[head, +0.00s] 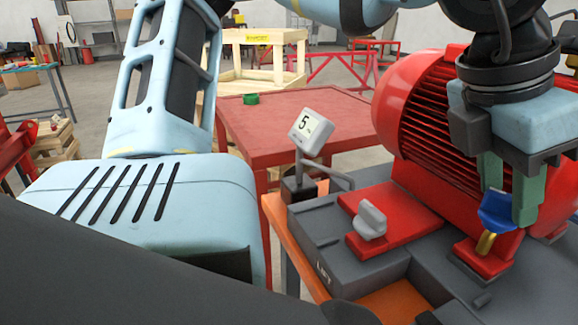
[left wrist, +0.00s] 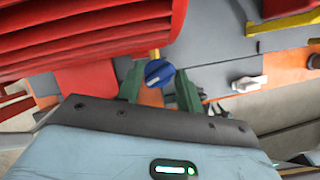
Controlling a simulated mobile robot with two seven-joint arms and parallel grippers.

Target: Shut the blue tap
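The blue tap (head: 496,211) has a blue handle on a brass stem and sits low at the front of the red finned motor. In the left wrist view the blue tap (left wrist: 159,74) shows as a round knob with a pale slanted mark. My left gripper (head: 508,198) is above and around the handle, its two green fingers apart. In the left wrist view the left gripper (left wrist: 160,88) has one finger on each side of the knob, with small gaps showing. Whether either finger touches it I cannot tell. My right gripper is not in view.
The red motor (head: 420,110) stands close beside the gripper. A grey handle (head: 370,219) sits on a red block to the left. A gauge reading 5 (head: 311,131) stands behind it.

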